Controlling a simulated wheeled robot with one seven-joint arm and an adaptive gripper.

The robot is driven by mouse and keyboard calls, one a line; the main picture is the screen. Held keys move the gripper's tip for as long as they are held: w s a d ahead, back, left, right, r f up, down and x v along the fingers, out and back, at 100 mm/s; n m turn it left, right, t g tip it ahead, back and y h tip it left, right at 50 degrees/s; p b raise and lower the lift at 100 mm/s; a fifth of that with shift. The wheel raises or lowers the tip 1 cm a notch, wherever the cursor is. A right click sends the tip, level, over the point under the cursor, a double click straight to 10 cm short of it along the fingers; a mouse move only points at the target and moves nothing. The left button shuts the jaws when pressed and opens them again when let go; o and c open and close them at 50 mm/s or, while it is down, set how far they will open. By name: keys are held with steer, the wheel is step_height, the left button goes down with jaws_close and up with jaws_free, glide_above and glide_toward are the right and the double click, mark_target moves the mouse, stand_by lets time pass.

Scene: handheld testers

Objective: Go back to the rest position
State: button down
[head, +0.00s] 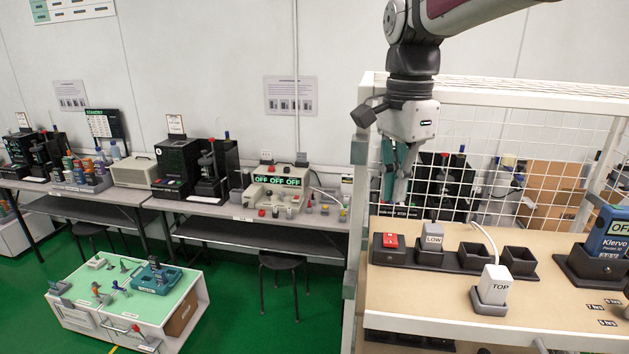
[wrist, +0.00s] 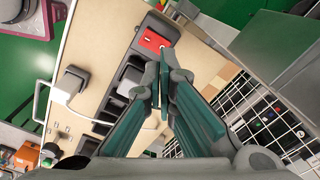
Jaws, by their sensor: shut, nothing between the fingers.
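My gripper (head: 397,185) hangs from my arm at the upper right of the head view, pointing down beside the left end of the shelf. Its teal fingers (wrist: 162,85) are together in the wrist view, with nothing between them. Below and right of it in the head view, a red block (head: 390,240) sits in the leftmost holder of a dark row on the shelf. A grey block marked LOW (head: 433,236) sits beside it. A white block marked TOP (head: 495,285) stands in a grey holder nearer the front. My gripper touches none of them.
The shelf board (head: 430,290) has a white frame (head: 364,200) at its left and a wire grid (head: 570,140) behind. A blue device (head: 607,235) stands at the right. Testers line the back bench (head: 225,210). A low table (head: 140,285) stands at lower left, with green floor around it.

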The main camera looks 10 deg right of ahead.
steer(key=s+f+n+t, duration=0.2)
steer(key=s+f+n, duration=0.1)
steer(key=s+n, duration=0.4)
steer(key=s+f+n+t+b, duration=0.1)
steer(key=s+f+n+t, duration=0.1)
steer(key=s+n, duration=0.6)
steer(key=s+t, duration=0.1)
steer(key=s, duration=0.1)
steer(key=shift+s+f, duration=0.4)
